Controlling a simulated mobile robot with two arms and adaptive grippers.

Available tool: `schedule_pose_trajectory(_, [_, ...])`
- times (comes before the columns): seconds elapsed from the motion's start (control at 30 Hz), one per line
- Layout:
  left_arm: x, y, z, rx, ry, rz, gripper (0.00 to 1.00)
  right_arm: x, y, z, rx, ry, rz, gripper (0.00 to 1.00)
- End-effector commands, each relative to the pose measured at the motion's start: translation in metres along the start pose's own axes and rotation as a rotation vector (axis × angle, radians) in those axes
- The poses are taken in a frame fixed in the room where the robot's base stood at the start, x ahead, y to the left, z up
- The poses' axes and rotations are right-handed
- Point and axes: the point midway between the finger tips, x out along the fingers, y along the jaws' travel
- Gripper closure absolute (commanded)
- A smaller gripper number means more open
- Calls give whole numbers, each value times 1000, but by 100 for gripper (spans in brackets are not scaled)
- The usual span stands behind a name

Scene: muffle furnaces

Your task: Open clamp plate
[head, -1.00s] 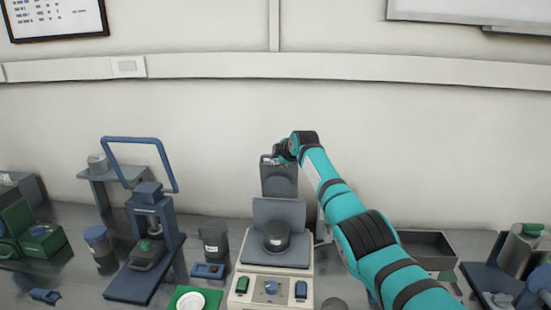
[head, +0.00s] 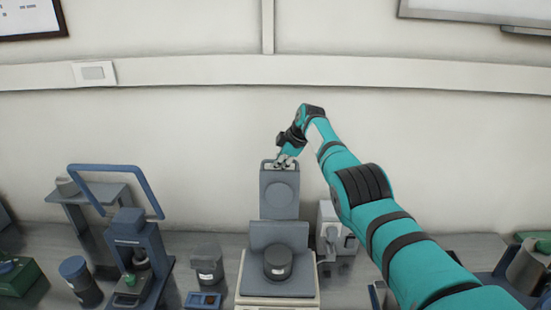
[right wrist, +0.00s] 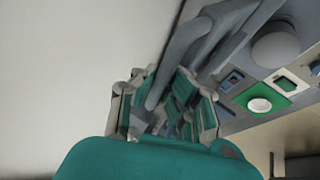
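The clamp plate (head: 279,190) is a grey plate standing upright at the back of the press-like device, its face with a round disc turned toward me. A loop handle tops it. My right gripper (head: 284,163) is at this handle. In the right wrist view the handle bar (right wrist: 190,65) runs between the fingers of my right gripper (right wrist: 160,108), which look closed around it; the exact contact is partly hidden. Below the plate, a dark round block (head: 278,263) sits on the device in front of a grey backrest (head: 279,233). My left gripper is not in view.
A press with a raised blue loop handle (head: 118,170) stands to the left, with dark cups (head: 207,262) beside it. A pale device (head: 336,232) stands close right of the clamp, under my right arm.

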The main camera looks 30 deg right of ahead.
Motion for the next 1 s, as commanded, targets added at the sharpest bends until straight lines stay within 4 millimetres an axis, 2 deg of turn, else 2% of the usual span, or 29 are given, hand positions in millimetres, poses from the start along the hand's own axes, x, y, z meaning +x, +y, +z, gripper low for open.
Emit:
schedule_pose_trajectory(0.1, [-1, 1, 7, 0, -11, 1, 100, -2, 2, -3, 3, 8, 2, 100])
schedule_pose_trajectory(0.37, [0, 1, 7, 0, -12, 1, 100, -2, 2, -3, 3, 8, 3, 100])
schedule_pose_trajectory(0.4, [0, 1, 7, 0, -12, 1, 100, -2, 2, -3, 3, 8, 4, 92])
schedule_pose_trajectory(0.6, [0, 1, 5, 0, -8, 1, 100, -1, 1, -2, 2, 5, 1, 66])
schedule_pose_trajectory(1.0, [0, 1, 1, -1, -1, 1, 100, -2, 0, 1, 2, 1, -1, 65])
